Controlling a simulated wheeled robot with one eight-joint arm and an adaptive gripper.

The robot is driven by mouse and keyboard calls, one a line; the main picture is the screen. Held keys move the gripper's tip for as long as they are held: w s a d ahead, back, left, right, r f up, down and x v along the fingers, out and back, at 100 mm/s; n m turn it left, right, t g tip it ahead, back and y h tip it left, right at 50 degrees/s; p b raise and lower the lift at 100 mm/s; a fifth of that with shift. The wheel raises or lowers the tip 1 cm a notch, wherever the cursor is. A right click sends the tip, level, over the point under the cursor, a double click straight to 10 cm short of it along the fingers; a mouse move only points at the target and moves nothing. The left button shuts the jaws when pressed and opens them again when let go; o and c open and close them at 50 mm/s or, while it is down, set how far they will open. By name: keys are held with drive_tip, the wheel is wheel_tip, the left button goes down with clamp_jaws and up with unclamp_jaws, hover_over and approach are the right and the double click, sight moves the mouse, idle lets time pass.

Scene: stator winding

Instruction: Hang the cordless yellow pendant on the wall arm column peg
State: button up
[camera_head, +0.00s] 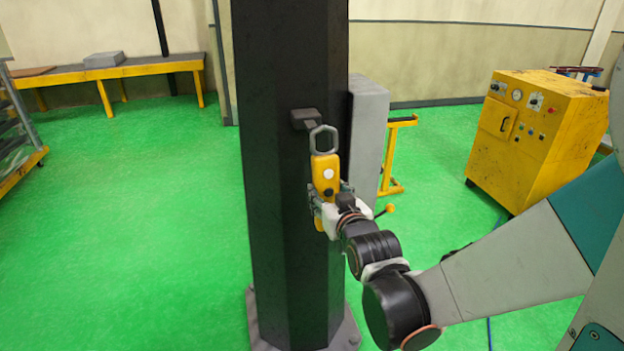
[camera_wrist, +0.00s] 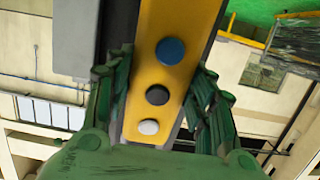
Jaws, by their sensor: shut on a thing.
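The yellow pendant (camera_head: 325,176) is upright in my gripper, with a grey ring (camera_head: 323,139) at its top and no cord in sight. My gripper (camera_head: 327,200) is shut on its lower body; in the wrist view the green fingers (camera_wrist: 160,95) flank the yellow body (camera_wrist: 171,75) with its blue, black and white buttons. The dark wall arm column (camera_head: 285,200) stands just behind the pendant. The peg (camera_head: 305,118) sticks out from the column, just up and left of the ring. The ring's top overlaps the peg's end in the picture; I cannot tell whether they touch.
A grey box (camera_head: 369,135) is fixed on the column's right side. A yellow stand (camera_head: 392,160) is behind it. A yellow control cabinet (camera_head: 537,135) stands at the right. A yellow bench (camera_head: 140,69) is at the back left. Green floor is open left of the column.

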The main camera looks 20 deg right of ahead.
drive_tip(key=b+x, duration=0.2)
drive_tip(key=x, duration=0.9)
drive_tip(key=shift+w, duration=0.4)
idle(1.0)
drive_tip(key=shift+f, duration=0.1)
idle(0.6)
drive_tip(key=o, duration=1.5)
drive_tip(key=v, duration=1.2)
drive_tip(key=shift+s, duration=0.1)
drive_tip(key=s+f+g, duration=0.1)
drive_tip(key=s+g, duration=0.2)
drive_tip(key=s, duration=0.4)
drive_tip(key=s+f+g, duration=0.1)
drive_tip(key=s+g, duration=0.1)
drive_tip(key=s, duration=0.6)
drive_tip(key=s+f+g, duration=0.1)
drive_tip(key=s+g, duration=0.2)
drive_tip(key=s, duration=0.4)
drive_tip(key=shift+s+f+g, duration=0.1)
drive_tip(key=shift+s+g, duration=0.1)
drive_tip(key=shift+g, duration=0.1)
